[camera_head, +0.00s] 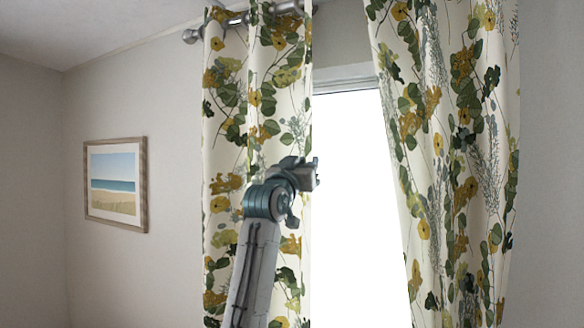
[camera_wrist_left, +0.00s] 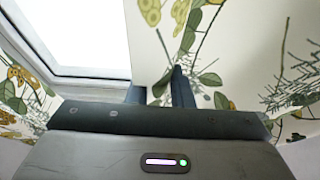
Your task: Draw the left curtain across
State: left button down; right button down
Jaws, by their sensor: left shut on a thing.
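The left curtain (camera_head: 225,130) is cream with green leaves and yellow flowers. It hangs gathered at the left of the bright window in the head view. My left gripper (camera_head: 314,174) is at this curtain's inner edge, in front of the window side, and is shut on it. In the left wrist view the fingers (camera_wrist_left: 160,93) close at the edge of the floral cloth (camera_wrist_left: 225,45); the exact grip is partly hidden. The silver rod (camera_head: 232,20) shows at the top. My right gripper is not in view.
The right curtain (camera_head: 450,140), of the same pattern, hangs right of the window (camera_head: 355,200). A framed beach picture (camera_head: 115,184) is on the left wall. Bright window glass lies open between the curtains. The window frame (camera_wrist_left: 85,72) shows in the left wrist view.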

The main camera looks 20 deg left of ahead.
pick_arm(q)
jog(key=shift+f, duration=0.1)
jog(key=c, duration=1.6)
grip_release()
jog(key=o, duration=0.3)
jog(key=shift+d, duration=0.35)
jog(key=b+v, duration=0.5)
jog(key=v, duration=0.5)
jog(key=shift+s+a+b, duration=0.1)
jog(key=shift+s+b, duration=0.3)
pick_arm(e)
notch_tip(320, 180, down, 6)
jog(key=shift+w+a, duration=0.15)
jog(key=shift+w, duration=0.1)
